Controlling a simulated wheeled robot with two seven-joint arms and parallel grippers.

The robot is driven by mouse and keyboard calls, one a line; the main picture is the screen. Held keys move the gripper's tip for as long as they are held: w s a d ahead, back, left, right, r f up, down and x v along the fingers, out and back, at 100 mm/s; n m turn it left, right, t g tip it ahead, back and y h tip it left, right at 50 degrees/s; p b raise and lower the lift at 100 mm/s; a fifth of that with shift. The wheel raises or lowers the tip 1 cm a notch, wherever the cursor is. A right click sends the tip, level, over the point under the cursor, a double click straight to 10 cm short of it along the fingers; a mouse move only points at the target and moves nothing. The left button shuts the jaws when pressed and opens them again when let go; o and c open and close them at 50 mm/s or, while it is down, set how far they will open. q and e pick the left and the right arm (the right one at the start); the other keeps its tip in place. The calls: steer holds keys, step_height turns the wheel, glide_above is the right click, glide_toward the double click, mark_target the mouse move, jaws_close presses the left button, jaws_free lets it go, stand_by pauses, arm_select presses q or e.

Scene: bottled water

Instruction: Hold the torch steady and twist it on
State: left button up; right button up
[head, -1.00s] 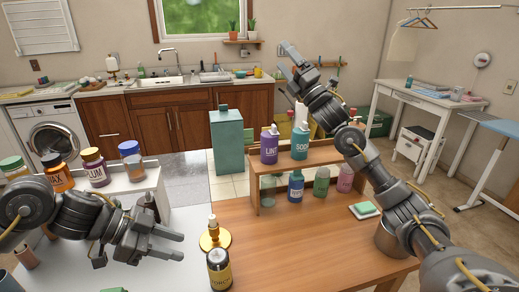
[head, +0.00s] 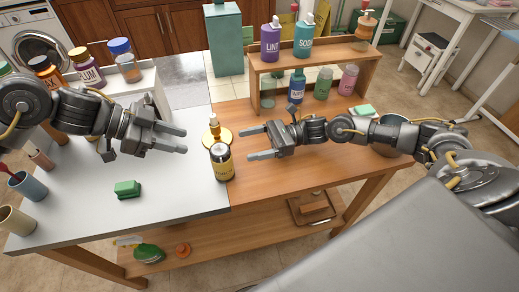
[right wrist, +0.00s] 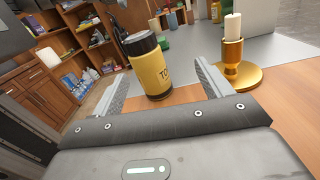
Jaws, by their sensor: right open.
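The torch (head: 222,165) is a yellow cylinder with a black top and stands upright at the seam of the white and wooden tabletops. My right gripper (head: 249,143) is open and empty, just right of the torch, pointing left. In the right wrist view the torch (right wrist: 153,75) shows between and beyond the open fingers, with part of its label visible. My left gripper (head: 184,140) is open and empty, left of the torch and pointing right toward it.
A brass candlestick (head: 217,135) with a candle stands just behind the torch. A green sponge (head: 127,189) lies on the white top at front left. A wooden shelf (head: 310,69) with several bottles stands behind.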

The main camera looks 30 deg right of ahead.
mark_target(221, 163)
steer(key=shift+s+d+f+n+g, duration=0.25)
steer(key=shift+s+f+n, duration=0.15)
steer(key=shift+s+f, duration=0.15)
steer(key=shift+s+d+f+n+g, duration=0.1)
steer(key=shift+s+f+n+g, duration=0.15)
steer(key=shift+s+f+n, duration=0.3)
steer(key=a, duration=0.3)
steer(key=w+a, duration=0.1)
steer(key=a, duration=0.6)
steer(key=shift+w+a+r, duration=0.15)
steer(key=shift+w+a, duration=0.15)
steer(key=shift+w, duration=0.05)
steer(key=c, duration=1.1)
steer(key=shift+c, duration=0.2)
steer(key=o, duration=0.5)
steer(key=c, duration=0.4)
